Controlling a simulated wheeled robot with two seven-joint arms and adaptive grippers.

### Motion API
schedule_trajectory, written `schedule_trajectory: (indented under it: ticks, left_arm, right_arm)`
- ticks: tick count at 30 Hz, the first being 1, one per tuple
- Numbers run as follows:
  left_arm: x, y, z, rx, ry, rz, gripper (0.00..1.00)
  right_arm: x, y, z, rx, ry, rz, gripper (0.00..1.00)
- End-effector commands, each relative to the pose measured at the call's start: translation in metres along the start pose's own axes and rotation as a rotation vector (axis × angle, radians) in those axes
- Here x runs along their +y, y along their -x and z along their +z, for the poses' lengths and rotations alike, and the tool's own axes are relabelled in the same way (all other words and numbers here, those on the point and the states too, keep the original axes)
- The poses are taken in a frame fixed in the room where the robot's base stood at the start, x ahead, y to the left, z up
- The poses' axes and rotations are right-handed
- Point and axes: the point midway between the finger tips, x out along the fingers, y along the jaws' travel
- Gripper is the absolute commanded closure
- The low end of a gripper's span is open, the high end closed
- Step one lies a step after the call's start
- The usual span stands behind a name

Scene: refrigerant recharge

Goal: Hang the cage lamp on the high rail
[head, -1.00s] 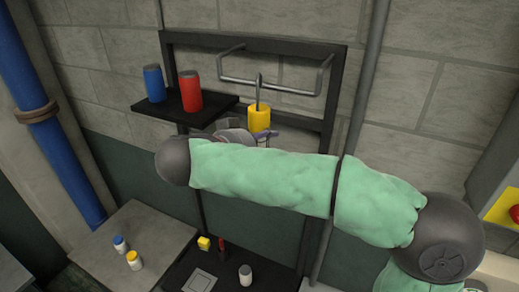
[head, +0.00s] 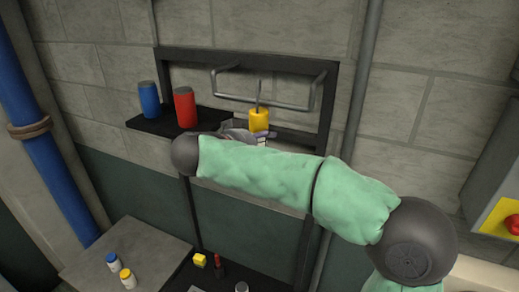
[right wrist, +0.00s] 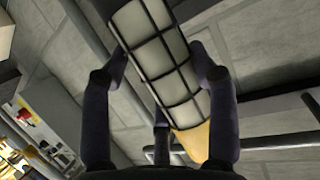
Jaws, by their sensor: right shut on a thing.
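The cage lamp shows in the head view as a yellow end (head: 259,121) with a thin grey hook pointing up. In the right wrist view its white tube in a dark wire cage (right wrist: 158,58) lies between my fingers. My right gripper (head: 246,136) is shut on the lamp, partly hidden behind my own arm. The high rail (head: 285,106) is a grey bar at the top of a black frame. The hook crosses the rail's bar in the picture, its tip above it; I cannot tell whether it touches. My left gripper is not in view.
A blue can (head: 149,99) and a red can (head: 185,107) stand on a black shelf (head: 150,123) left of the rail. Below are a grey table (head: 140,245) with small bottles and a dark lower shelf. A vertical pipe (head: 362,95) runs right of the frame.

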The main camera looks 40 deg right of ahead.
Motion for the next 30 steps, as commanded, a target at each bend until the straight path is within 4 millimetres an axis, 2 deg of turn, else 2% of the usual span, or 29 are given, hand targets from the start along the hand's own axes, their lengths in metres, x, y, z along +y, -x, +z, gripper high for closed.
schedule_trajectory:
  ticks: [6,18,30]
  left_arm:
    - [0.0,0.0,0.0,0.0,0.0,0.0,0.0]
    - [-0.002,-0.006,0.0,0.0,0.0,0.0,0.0]
    - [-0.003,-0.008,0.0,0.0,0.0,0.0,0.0]
  right_arm:
    - [-0.006,-0.013,-0.006,0.0,-0.002,0.001,0.86]
    - [-0.006,-0.023,0.02,0.0,0.0,0.001,0.86]
    - [-0.006,-0.027,0.03,0.001,-0.001,0.0,0.86]
